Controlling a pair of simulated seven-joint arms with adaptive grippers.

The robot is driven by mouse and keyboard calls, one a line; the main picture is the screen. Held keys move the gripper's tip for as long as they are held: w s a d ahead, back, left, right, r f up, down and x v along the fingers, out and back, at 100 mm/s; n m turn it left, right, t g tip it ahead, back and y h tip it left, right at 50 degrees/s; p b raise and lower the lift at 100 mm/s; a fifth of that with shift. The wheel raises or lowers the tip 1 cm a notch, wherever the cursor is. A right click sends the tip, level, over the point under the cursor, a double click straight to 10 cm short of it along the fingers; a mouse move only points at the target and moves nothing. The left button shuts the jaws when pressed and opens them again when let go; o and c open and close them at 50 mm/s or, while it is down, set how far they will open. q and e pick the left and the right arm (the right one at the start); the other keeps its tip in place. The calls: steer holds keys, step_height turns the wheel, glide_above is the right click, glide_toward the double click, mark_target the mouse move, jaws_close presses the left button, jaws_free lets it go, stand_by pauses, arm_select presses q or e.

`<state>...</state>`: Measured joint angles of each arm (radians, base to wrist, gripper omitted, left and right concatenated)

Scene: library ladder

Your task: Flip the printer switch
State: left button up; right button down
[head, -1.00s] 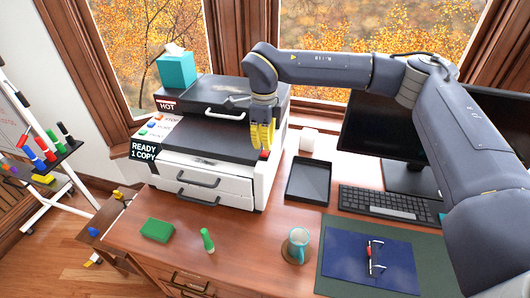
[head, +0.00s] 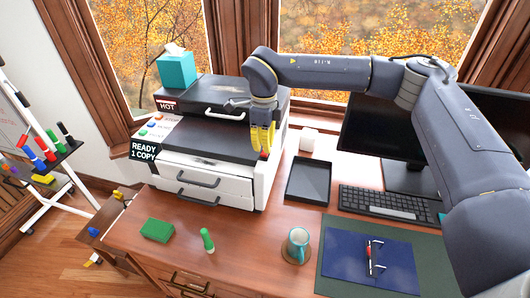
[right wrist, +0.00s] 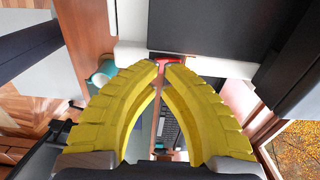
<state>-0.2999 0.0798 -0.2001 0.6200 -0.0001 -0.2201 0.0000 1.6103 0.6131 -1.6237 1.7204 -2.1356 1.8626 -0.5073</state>
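The printer (head: 255,187) is a white and black machine standing at the back left of the desk. Its red switch (head: 264,155) is on the front right part of the body, at the edge of the black top. My right gripper (head: 262,138) has yellow fingers pointing down just above the switch. In the right wrist view the fingertips (right wrist: 161,67) are nearly together with nothing held, and the red switch (right wrist: 168,59) shows just beyond them. I cannot tell whether they touch it. The tips partly cover the switch. My left gripper is not in view.
A black tray (head: 309,181), a keyboard (head: 385,204) and a monitor (head: 375,125) are right of the printer.

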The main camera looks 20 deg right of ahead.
mark_target(264, 154)
steer(key=shift+f, duration=1.6)
stand_by(0.9)
steer(key=shift+r, duration=3.55)
